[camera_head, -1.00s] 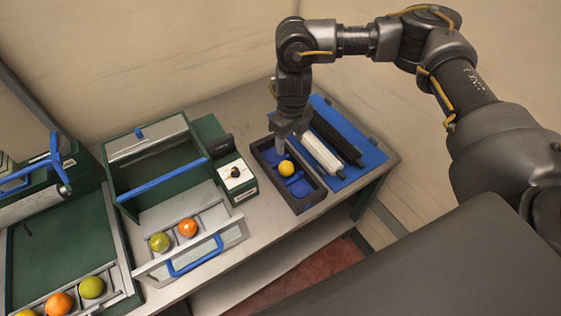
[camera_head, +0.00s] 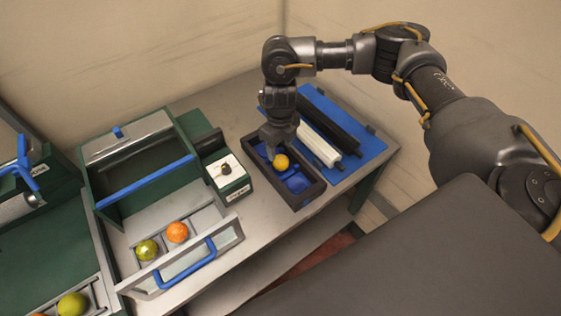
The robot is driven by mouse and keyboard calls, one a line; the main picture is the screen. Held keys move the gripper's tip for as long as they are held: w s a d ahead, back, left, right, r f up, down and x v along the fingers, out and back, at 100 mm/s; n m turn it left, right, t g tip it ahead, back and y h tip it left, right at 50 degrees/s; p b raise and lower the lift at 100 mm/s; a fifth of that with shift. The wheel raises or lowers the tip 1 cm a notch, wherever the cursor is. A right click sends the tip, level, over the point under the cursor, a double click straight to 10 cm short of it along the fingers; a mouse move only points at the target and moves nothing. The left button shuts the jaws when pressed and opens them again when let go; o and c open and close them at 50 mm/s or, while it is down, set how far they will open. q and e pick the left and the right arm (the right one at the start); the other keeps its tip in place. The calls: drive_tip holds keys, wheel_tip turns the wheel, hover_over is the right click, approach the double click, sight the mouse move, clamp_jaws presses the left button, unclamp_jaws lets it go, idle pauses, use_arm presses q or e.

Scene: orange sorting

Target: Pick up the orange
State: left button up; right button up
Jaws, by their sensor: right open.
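An orange (camera_head: 177,232) sits in the grey chute of the green machine, beside a yellow-green fruit (camera_head: 147,250). A smaller yellow-orange fruit (camera_head: 281,162) lies in the dark box (camera_head: 311,190) with blue inside. My right gripper (camera_head: 276,150) is open and points down over the back part of this box. Its fingertips are close to the yellow-orange fruit, just behind it. I cannot tell whether they touch it, and the far fingertip is partly hidden. My left gripper is not in view.
A blue mat (camera_head: 358,150) with a white bar (camera_head: 319,146) and a black bar (camera_head: 331,128) lies right of the box. A white control box (camera_head: 226,177) with a knob stands left of it. A second green machine with a yellow-green fruit (camera_head: 72,304) is at the left.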

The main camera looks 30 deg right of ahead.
sight(281, 157)
drive_tip(key=shift+f, duration=0.35)
drive_tip(key=shift+s+f, duration=0.15)
drive_tip(key=shift+f, duration=0.25)
wheel_tip(281, 157, down, 4)
drive_tip(key=shift+d+f+p, duration=0.1)
drive_tip(key=shift+f+p, duration=0.05)
drive_tip(key=shift+p, duration=0.25)
drive_tip(key=c, duration=0.6)
